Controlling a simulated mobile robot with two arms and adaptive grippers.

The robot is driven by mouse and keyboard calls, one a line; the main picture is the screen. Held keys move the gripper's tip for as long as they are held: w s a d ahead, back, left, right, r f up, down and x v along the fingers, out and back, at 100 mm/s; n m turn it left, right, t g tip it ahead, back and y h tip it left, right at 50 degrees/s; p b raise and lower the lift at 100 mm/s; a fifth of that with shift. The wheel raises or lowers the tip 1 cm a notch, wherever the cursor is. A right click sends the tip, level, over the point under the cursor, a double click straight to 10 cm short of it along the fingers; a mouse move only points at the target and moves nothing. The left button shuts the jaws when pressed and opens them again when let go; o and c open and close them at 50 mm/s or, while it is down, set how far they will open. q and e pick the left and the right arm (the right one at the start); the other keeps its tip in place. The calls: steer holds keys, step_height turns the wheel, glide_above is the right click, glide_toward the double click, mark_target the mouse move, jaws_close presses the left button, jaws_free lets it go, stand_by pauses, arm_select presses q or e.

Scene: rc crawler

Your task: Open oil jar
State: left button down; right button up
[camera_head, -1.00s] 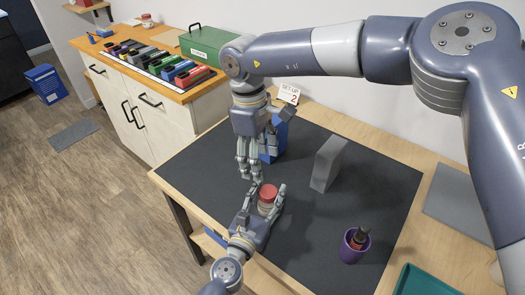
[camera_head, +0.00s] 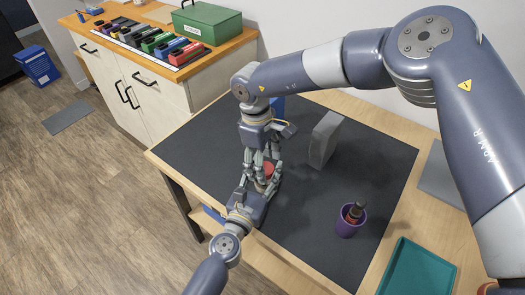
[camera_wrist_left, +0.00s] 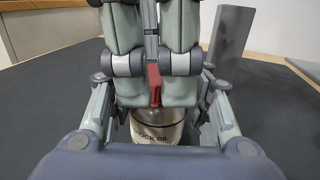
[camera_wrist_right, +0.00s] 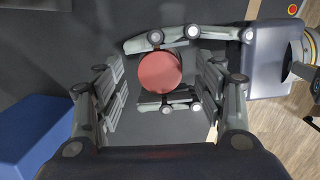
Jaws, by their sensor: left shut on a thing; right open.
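The oil jar, a clear jar (camera_wrist_left: 158,130) with a partly hidden "...OCK OIL" label, stands upright on the dark mat (camera_head: 300,215). Its red lid (camera_head: 269,169) is on; the lid shows as a full round disc in the right wrist view (camera_wrist_right: 160,72). My left gripper (camera_head: 262,184) is shut on the jar from the side, low on its body. My right gripper (camera_head: 263,162) points down from above, open, with its fingers on either side of the lid. In the left wrist view, the right fingers hide most of the lid; I cannot tell whether they touch it.
A grey upright block (camera_head: 325,140) stands right of the jar. A blue block (camera_wrist_right: 35,130) stands near the right gripper. A purple cup (camera_head: 347,224) holding a dark item and a teal tray (camera_head: 418,268) are at the right. The mat between jar and cup is clear.

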arm_select(q)
steer(key=shift+f, duration=0.25)
arm_select(e)
steer(key=shift+f, duration=0.3)
steer(key=c, duration=1.3)
steer(key=o, duration=1.2)
steer(key=shift+c, duration=0.2)
arm_select(q)
steer(key=shift+s, duration=0.1)
arm_select(e)
steer(key=shift+r, duration=2.3)
arm_select(q)
steer(key=c, duration=0.8)
jaws_free()
steer(key=shift+o, duration=0.2)
